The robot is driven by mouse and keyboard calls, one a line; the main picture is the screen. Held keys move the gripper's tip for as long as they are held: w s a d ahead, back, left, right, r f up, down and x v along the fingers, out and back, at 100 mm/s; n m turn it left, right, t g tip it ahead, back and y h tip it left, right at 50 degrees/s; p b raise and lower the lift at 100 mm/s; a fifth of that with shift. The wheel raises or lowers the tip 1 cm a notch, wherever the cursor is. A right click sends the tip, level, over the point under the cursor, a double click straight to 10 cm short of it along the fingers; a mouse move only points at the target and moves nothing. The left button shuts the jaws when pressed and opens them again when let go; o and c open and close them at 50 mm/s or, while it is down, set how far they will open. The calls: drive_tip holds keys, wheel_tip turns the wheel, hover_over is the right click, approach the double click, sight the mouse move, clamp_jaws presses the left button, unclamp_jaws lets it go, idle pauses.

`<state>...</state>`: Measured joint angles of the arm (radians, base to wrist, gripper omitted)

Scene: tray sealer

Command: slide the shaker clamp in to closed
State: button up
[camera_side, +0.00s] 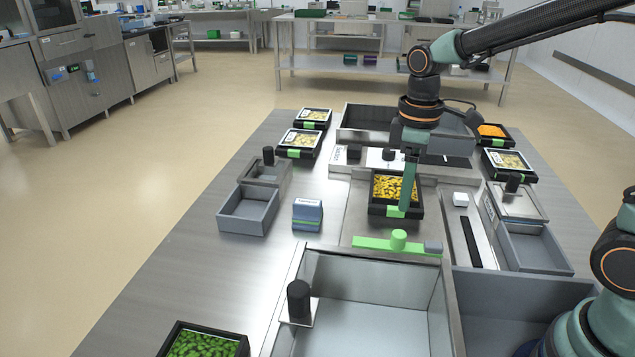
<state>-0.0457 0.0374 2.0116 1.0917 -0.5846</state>
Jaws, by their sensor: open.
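A flat bright green bar (372,243) with a round green knob (398,238) on top lies across the metal plate. It looks like the shaker clamp, with a small grey block (433,247) at its right end. A black tray of yellow pieces (392,187) sits just behind it, with a gap between them. My gripper (404,208) points down over the right part of this tray, above and behind the knob and apart from it. It is open and holds nothing; one finger largely hides the other.
A large open metal bin (370,325) with a black knob (298,299) stands in front. More food trays (299,142) line both sides. A white block (460,199) sits right of the yellow tray.

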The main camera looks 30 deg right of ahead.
sight(399, 233)
wheel_tip(399, 233, down, 12)
drive_tip(key=shift+r, duration=0.1)
idle(0.4)
clamp_jaws()
idle(1.3)
